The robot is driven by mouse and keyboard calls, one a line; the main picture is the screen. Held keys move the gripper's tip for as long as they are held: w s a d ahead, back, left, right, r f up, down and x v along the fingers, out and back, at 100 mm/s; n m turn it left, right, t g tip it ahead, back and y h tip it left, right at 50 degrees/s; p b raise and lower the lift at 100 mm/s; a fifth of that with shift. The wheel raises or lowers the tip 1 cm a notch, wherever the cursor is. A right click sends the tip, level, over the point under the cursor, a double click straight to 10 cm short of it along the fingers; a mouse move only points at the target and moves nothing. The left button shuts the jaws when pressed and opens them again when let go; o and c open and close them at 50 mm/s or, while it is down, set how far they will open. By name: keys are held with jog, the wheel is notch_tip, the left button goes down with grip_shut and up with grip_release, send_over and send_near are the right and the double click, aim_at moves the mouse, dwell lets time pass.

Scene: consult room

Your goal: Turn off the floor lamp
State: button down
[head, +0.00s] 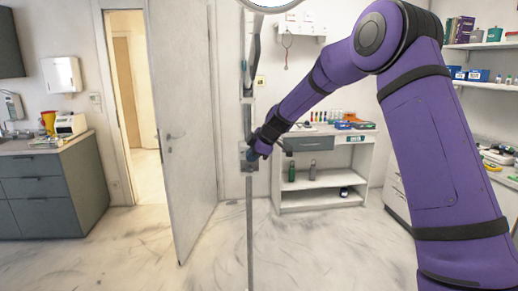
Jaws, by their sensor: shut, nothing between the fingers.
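The floor lamp (249,220) stands upright in front of me, a thin grey pole running down past the bottom of the picture. Its round head (265,4) is cut off by the top edge, so I cannot tell whether it is lit. A small grey box (247,166) sits on the pole at mid-height. My gripper (251,154) is shut and empty at this box, reaching in from the right. I cannot tell whether it touches the box, as the hand partly covers it.
A white door (185,120) stands open behind the lamp, left of the pole. A white shelf unit (320,200) with bottles stands behind on the right. A grey cabinet (55,190) is at the left. The floor (205,260) around the pole is clear.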

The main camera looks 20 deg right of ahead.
jog(key=w, duration=0.3)
jog(key=shift+w+r, duration=0.2)
jog(key=shift+w+a+r, duration=0.1)
jog(key=shift+w+a, duration=0.05)
jog(key=shift+w, duration=0.2)
jog(key=shift+d, duration=0.2)
